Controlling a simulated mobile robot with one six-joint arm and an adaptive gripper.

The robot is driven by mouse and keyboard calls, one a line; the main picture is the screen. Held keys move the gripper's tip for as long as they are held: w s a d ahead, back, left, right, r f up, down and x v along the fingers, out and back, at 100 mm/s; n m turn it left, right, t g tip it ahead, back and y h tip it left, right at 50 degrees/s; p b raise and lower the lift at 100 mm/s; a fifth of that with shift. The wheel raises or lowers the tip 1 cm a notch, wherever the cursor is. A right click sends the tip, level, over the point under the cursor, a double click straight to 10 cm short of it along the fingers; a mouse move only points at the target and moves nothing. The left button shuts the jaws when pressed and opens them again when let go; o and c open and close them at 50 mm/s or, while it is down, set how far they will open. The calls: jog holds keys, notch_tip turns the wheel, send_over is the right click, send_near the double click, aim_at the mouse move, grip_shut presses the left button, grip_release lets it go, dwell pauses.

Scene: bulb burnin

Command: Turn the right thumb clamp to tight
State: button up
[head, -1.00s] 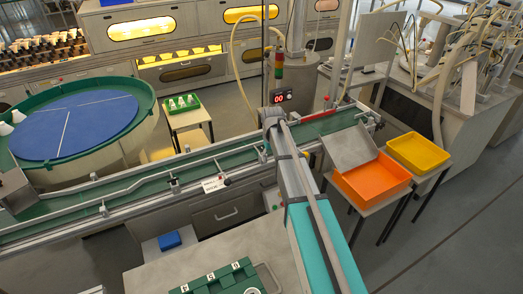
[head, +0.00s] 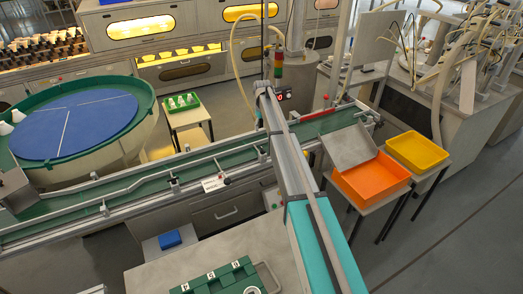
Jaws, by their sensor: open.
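The conveyor (head: 130,194) with a green belt and metal guide rails crosses the picture from lower left to upper right. Small clamp-like posts hold the rails, including one at the left (head: 104,209), one in the middle (head: 175,186) and one just left of my arm (head: 262,155). They are too small to tell how tight each is. A white label (head: 213,184) hangs on the conveyor's front side. My arm reaches over the conveyor and covers part of it.
A round blue turntable (head: 75,127) stands at the left. An orange bin (head: 372,182) and a yellow bin (head: 418,151) stand at the right. A signal tower (head: 279,66) stands behind the conveyor.

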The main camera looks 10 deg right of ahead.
aim_at(262, 148)
jog(key=shift+f, duration=0.15)
notch_tip(262, 148, down, 14)
jog(key=b, duration=1.3)
jog(key=shift+r+b, duration=0.25)
jog(key=shift+b, duration=0.1)
